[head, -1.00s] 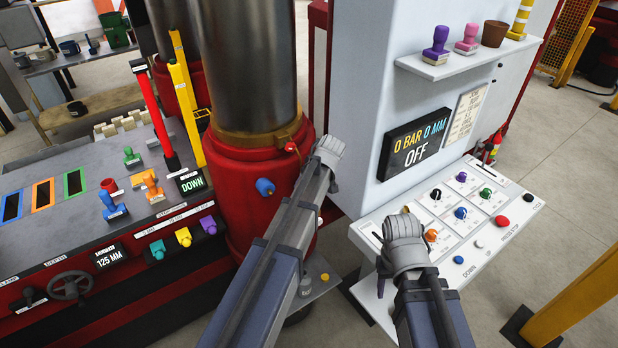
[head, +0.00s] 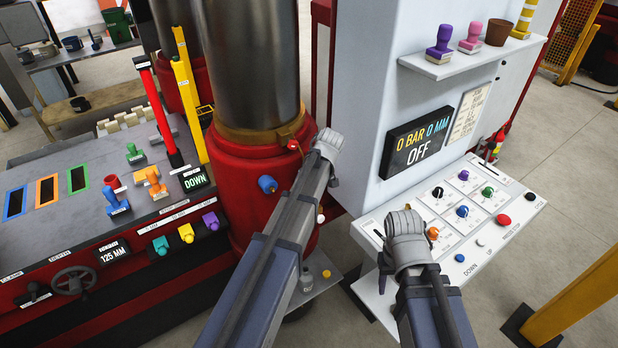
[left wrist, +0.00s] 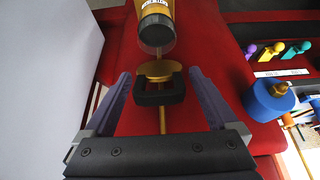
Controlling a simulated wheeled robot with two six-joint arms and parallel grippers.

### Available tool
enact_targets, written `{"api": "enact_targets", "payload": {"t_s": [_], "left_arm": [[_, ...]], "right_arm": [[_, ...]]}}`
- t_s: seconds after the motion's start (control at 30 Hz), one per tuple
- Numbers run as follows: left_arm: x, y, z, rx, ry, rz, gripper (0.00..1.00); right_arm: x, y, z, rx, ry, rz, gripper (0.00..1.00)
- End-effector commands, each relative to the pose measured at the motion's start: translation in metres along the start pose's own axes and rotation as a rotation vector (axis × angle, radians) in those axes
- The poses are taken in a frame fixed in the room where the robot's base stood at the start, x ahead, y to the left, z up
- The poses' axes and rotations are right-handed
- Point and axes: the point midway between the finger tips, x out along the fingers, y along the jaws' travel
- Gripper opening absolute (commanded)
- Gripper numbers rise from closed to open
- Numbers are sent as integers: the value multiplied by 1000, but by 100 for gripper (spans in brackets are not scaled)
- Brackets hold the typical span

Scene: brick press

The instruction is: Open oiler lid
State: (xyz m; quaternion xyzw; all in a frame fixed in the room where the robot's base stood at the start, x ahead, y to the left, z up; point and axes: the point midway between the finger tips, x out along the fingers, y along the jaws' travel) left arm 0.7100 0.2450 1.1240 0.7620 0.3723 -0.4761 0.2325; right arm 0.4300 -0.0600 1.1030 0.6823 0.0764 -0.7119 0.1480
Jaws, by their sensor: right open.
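The oiler (left wrist: 155,20) shows in the left wrist view as a labelled, amber-coloured cup with a clear end. A brass disc-shaped lid (left wrist: 158,70) and a black bracket-like piece (left wrist: 152,97) lie just beyond the clear end; I cannot tell whether the lid is shut. My left gripper (left wrist: 163,88) is open, with one finger on each side of the lid and black piece and visible gaps to both. In the head view, my left gripper (head: 328,143) is beside the red cylinder base and hides the oiler. My right gripper (head: 403,221) is over the control console, open.
A blue knob (head: 267,184) sticks out of the red base (head: 245,160), left of my left arm. The white console (head: 470,215) carries several knobs and buttons.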

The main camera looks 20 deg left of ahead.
Motion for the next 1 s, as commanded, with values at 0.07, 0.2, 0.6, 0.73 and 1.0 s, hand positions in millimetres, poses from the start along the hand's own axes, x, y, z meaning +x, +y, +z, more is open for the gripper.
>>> {"api": "enact_targets", "payload": {"t_s": [0.07, 0.2, 0.6, 0.73, 1.0], "left_arm": [[0, 0, 0, 0, 0, 0, 92], [-3, 0, 0, 0, 0, 0, 92], [-45, -1, -2, 0, 1, 0, 92], [-64, -1, -2, 1, 0, 0, 92], [-79, 0, 0, 0, 0, 0, 92]], "right_arm": [[0, 0, 0, 0, 0, 0, 50], [-3, 0, 0, 0, 0, 0, 50], [-41, 4, 3, -1, -1, 0, 50], [-58, 5, 4, -2, -2, 0, 50], [-71, 7, 5, -4, -3, 0, 50]]}}
